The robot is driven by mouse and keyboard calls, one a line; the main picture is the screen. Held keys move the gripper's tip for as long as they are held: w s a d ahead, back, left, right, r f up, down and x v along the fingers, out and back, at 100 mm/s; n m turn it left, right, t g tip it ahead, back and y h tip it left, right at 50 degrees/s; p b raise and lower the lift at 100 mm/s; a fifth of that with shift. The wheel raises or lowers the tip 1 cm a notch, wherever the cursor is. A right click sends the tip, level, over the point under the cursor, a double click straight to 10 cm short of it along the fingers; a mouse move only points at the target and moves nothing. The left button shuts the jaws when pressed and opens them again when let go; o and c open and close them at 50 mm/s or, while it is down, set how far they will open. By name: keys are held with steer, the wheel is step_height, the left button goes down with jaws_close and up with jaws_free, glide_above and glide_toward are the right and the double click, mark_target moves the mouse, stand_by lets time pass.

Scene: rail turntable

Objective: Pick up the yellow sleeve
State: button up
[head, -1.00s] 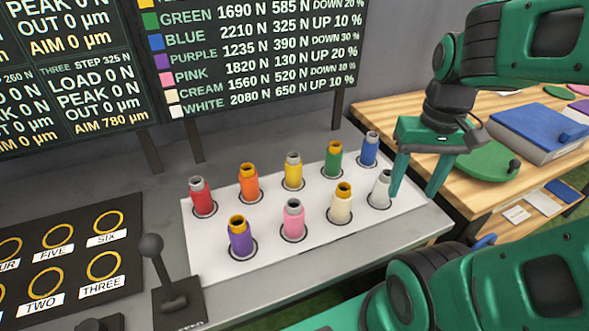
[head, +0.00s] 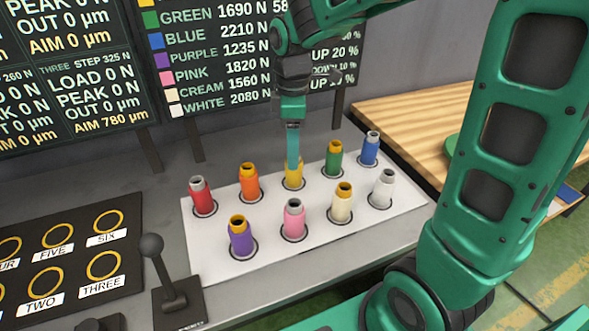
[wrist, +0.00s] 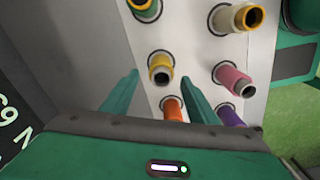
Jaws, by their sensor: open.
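The yellow sleeve (head: 293,181) stands upright in the back row of the white mat, between the orange and green sleeves. In the wrist view my gripper (wrist: 160,77) is open, with one finger to each side and nothing held. I cannot tell exactly how far down the fingertips reach.
The orange sleeve (head: 249,182) and green sleeve (head: 334,158) stand close on either side. Pink (head: 293,219), cream (head: 342,203) and purple (head: 240,238) sleeves stand in front. A lever (head: 160,270) rises at the front left. The display board (head: 230,70) stands behind.

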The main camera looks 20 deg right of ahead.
steer(key=shift+s+f, duration=0.1)
steer(key=shift+f, duration=3.2)
steer(key=shift+c, duration=0.4)
jaws_close()
steer(key=shift+r, duration=0.15)
